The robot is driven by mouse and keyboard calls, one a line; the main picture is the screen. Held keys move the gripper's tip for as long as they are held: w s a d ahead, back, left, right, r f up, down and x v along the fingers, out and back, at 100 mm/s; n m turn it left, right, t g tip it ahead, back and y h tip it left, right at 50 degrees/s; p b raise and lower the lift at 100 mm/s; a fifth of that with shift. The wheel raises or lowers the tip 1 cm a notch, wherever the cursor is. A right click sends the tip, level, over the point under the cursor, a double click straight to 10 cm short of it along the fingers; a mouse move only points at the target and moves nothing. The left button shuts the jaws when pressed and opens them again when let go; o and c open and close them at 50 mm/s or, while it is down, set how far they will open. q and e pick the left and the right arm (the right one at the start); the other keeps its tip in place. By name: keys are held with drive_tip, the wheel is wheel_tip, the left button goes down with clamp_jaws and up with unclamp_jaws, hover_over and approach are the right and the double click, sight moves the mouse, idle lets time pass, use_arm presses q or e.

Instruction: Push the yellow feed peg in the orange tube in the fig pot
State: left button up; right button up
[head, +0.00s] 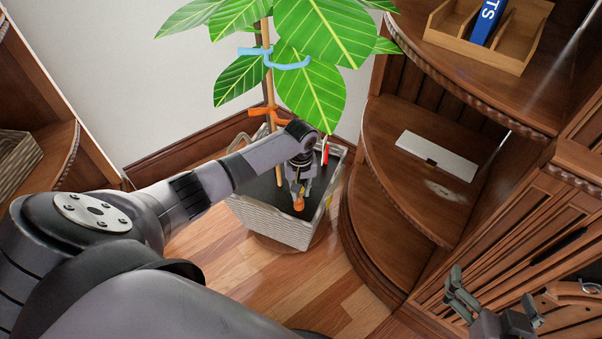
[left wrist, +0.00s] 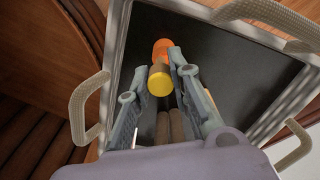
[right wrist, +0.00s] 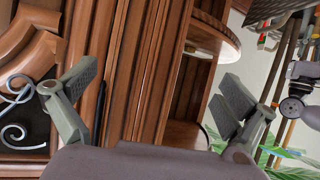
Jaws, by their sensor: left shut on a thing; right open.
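The fig pot (head: 268,222) is a pale woven planter with dark soil, standing on the floor below the fig tree. My left gripper (head: 299,194) reaches down inside it. In the left wrist view its fingers (left wrist: 160,66) are shut on the yellow feed peg (left wrist: 160,84). The orange tube (left wrist: 161,48) shows right beyond the peg's end, in line with it; how far the peg sits in it is hidden. The orange tube is also visible in the head view (head: 299,204). My right gripper (head: 492,292) is open and empty at the lower right, away from the pot.
The fig stem (head: 266,75) carries blue ties (head: 280,62) and an orange tie (head: 268,115). A red item (head: 325,152) is at the pot's back right. Curved wooden shelves (head: 405,190) stand close right of the pot. Floor in front is clear.

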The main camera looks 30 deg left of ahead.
drive_tip(key=shift+s+d+f+g+h+p, duration=0.25)
drive_tip(key=shift+s+d+f+g, duration=0.1)
drive_tip(key=shift+s+f+g, duration=0.4)
drive_tip(key=shift+s+d+f+g+h+p, duration=0.2)
drive_tip(key=shift+s+d+f+g, duration=0.15)
drive_tip(key=shift+s+f+g, duration=0.35)
idle(2.2)
drive_tip(key=shift+s+f, duration=0.15)
drive_tip(key=shift+f, duration=0.15)
drive_tip(key=shift+s+a+f, duration=0.15)
drive_tip(key=shift+s, duration=0.05)
drive_tip(key=shift+s+f+g, duration=0.15)
drive_tip(key=shift+s+g, duration=0.05)
drive_tip(key=shift+g, duration=0.05)
drive_tip(key=shift+s+d+f, duration=0.15)
drive_tip(key=shift+d, duration=0.1)
drive_tip(key=shift+s, duration=0.1)
drive_tip(key=shift+s+d+f+g+h+p, duration=0.25)
drive_tip(key=shift+s+f+g+p, duration=0.15)
drive_tip(key=shift+s+g, duration=0.25)
idle(0.7)
drive_tip(key=shift+s+d+f, duration=0.2)
drive_tip(key=shift+s+f, duration=0.05)
drive_tip(key=shift+s, duration=0.1)
idle(0.3)
